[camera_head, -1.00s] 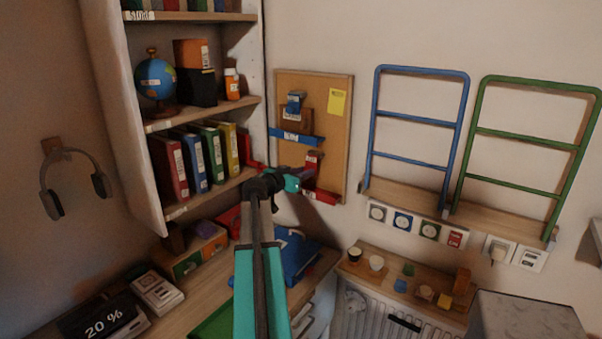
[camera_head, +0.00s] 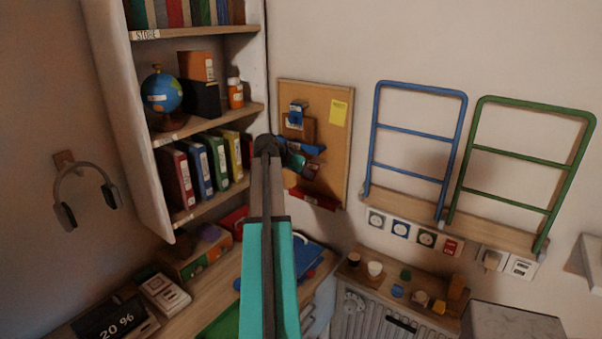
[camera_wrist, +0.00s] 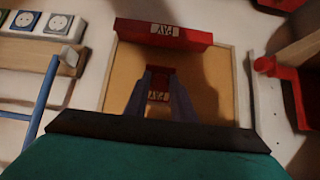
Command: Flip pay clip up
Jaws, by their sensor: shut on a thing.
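The red pay clip is on the cork board (camera_head: 342,150). Its red bar (camera_head: 313,201) lies along the board's lower edge; in the upside-down wrist view the bar (camera_wrist: 190,37) carries a PAY label. My gripper (camera_wrist: 160,76) is shut on a smaller red part of the clip (camera_wrist: 159,71), which also has a PAY label between the fingers. In the head view my gripper (camera_head: 297,163) is in front of the board, above the bar, and partly covers the clip. The grip itself is clearer in the wrist view.
A blue clip (camera_head: 296,110) and a yellow note (camera_head: 338,112) are above on the board. Shelves with binders (camera_head: 200,168) stand close to the left. Blue (camera_head: 408,132) and green (camera_head: 515,152) wall racks are to the right. A desk lies below.

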